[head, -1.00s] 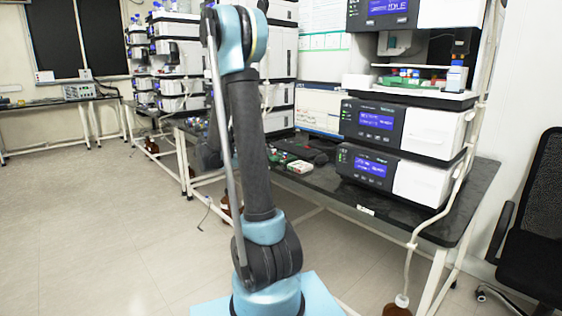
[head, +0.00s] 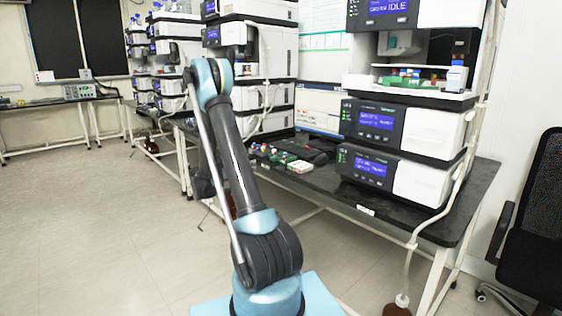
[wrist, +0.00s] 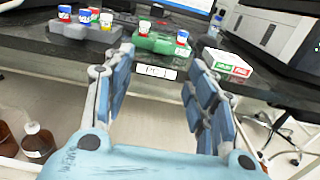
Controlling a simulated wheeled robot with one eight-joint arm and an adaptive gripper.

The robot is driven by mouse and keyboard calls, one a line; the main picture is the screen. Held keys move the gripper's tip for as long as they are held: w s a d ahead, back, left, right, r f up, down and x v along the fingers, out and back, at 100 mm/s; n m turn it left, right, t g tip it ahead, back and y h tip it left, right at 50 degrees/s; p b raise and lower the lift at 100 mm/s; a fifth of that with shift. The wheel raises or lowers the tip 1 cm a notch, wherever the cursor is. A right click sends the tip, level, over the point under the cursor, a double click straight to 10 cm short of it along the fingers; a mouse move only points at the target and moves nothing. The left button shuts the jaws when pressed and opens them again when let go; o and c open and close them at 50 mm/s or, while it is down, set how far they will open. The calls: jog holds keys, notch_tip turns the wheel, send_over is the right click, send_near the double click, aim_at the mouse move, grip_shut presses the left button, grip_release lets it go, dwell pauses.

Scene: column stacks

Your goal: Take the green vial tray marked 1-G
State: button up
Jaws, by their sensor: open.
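A green vial tray (wrist: 160,42) lies on the dark bench top in the wrist view, with a few vials with red, white and blue caps in it. I cannot read a 1-G mark on it. My gripper (wrist: 158,80) is open and empty, with the tray ahead of it, between and beyond the fingertips. In the head view the bench tray (head: 272,155) is small beside the white box, and my gripper is hidden behind my arm. Another green tray (head: 402,82) with vials sits inside the opened instrument stack.
A grey tray (wrist: 85,30) with several capped vials stands left of the green tray. A white box (wrist: 228,64) with green and red marks lies to its right. The bench edge (wrist: 190,78) bears a white label. Brown bottles (wrist: 36,140) stand below.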

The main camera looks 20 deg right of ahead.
send_near(272, 158)
jog(key=w+x, duration=0.1)
jog(key=x, duration=0.4)
jog(key=shift+s+x, duration=0.15)
jog(key=shift+x, duration=1.1)
jog(key=shift+s+x, duration=0.2)
jog(key=shift+x, duration=1)
jog(key=shift+d, duration=0.1)
jog(key=c, duration=1.2)
